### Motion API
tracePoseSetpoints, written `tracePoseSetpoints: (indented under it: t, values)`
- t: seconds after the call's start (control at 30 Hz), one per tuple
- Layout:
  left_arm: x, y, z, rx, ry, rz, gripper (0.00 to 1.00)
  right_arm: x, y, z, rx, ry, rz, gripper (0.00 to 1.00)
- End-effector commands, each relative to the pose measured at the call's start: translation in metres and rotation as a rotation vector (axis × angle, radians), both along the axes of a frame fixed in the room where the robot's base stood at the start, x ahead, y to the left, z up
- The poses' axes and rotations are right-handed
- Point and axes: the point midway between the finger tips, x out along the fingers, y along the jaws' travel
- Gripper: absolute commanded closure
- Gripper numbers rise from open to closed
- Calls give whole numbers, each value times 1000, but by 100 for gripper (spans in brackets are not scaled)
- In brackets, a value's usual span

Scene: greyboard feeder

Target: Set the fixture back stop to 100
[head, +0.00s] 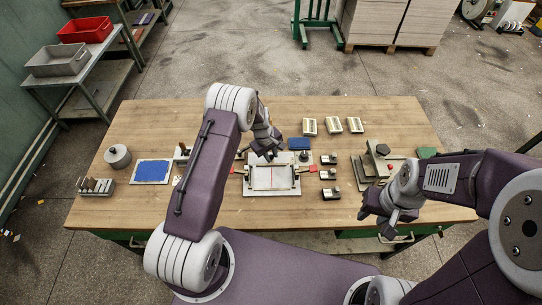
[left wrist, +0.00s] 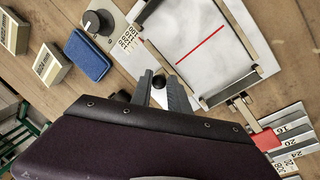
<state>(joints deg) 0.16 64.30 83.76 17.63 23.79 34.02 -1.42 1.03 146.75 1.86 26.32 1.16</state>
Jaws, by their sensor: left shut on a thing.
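The fixture (head: 247,190) is a pale plate with metal side rails at the table's middle. In the left wrist view, a white sheet (left wrist: 185,30) with a red line lies on it. Numbered scales (left wrist: 128,38) and (left wrist: 290,140) show at two corners, too small or cropped to read a setting surely. A red tab (left wrist: 266,139) sits by the lower scale; red tabs also show in the head view (head: 313,168). My left gripper (head: 269,155) is at the fixture's back edge, shut on a small black knob (left wrist: 158,81). My right gripper (head: 376,218) hangs over the table's right; its opening is unclear.
Behind the fixture are a dark dial knob (left wrist: 97,22), a blue pad (head: 299,143) and several cream blocks (head: 332,125). Small black-and-white blocks (head: 329,176) stand right of it. A press-like device (head: 376,162) stands near my right arm. A blue sheet (head: 152,171) lies left.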

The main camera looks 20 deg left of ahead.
Motion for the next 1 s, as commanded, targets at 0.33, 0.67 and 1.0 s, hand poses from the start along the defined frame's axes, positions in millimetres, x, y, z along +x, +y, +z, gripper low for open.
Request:
tracePoseSetpoints:
  t: [0.33,0.67,1.0]
  values:
    - [-6,-1,-2,-2,18,-1,57,1,0,1,0,-1,0,64]
    - [-7,3,24,-2,10,-1,57,0,0,-2,0,-1,0,64]
    - [-18,10,83,-3,15,-1,57,1,0,-8,0,-1,0,64]
